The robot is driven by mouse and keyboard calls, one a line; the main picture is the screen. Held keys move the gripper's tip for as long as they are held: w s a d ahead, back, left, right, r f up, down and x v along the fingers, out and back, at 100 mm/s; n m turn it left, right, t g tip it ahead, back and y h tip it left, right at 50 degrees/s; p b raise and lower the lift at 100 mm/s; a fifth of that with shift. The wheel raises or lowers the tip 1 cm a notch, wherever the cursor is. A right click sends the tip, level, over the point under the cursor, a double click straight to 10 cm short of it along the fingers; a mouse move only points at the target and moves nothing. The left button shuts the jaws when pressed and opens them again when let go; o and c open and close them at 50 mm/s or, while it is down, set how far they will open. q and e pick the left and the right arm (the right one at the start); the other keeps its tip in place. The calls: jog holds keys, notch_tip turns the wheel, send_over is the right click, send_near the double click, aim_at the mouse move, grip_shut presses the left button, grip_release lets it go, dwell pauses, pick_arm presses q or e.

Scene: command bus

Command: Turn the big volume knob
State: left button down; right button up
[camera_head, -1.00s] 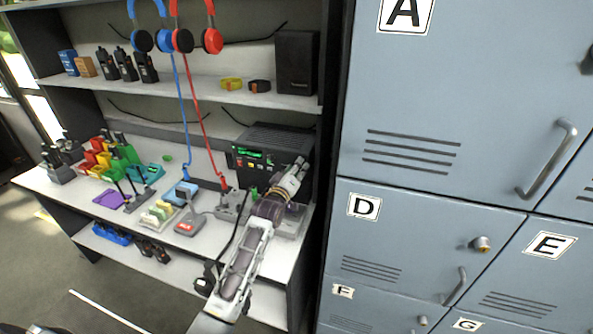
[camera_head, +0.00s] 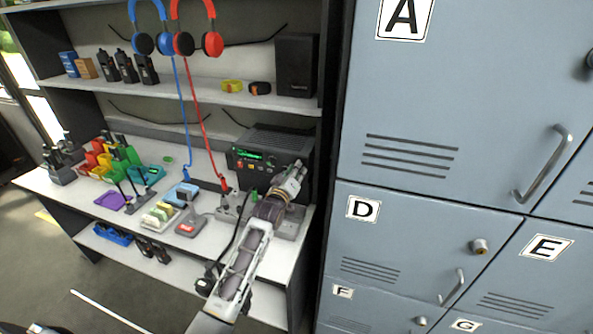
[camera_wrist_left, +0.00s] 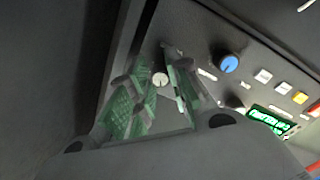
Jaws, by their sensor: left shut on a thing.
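The radio (camera_head: 265,142) is a dark box with a green lit display, at the right end of the desk. My left gripper (camera_head: 297,172) is at the right part of its front and hides the controls there. In the left wrist view, a pale round knob (camera_wrist_left: 160,79) with a dark pointer line shows between the green-padded fingers of my left gripper (camera_wrist_left: 165,75), which is shut on it. A blue knob (camera_wrist_left: 229,63) sits apart, to the right of the fingers. My right gripper is not in view.
Pale buttons (camera_wrist_left: 263,75) and the green display (camera_wrist_left: 270,122) lie right of the blue knob. Red and blue headphones (camera_head: 211,43) hang from above with cables down to the desk. Blue-grey lockers (camera_head: 430,110) stand close on the right. Small devices crowd the desk's left.

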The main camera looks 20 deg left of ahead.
pick_arm(q)
jog(key=shift+a+m+p, duration=0.1)
jog(key=shift+m+p, duration=2.4)
jog(key=shift+m, duration=1.6)
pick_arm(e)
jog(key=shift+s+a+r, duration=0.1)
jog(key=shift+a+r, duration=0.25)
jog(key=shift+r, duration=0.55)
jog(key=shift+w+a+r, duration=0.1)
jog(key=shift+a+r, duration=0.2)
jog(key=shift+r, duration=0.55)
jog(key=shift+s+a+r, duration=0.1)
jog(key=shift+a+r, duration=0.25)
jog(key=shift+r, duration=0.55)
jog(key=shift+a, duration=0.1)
pick_arm(q)
jog(key=c, duration=1.4)
grip_release()
jog(key=shift+c, duration=0.2)
jog(key=shift+o, duration=0.6)
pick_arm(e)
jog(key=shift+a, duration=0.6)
pick_arm(q)
jog(key=s, duration=1.2)
jog(key=shift+a+r, duration=0.2)
jog(key=shift+a, duration=0.2)
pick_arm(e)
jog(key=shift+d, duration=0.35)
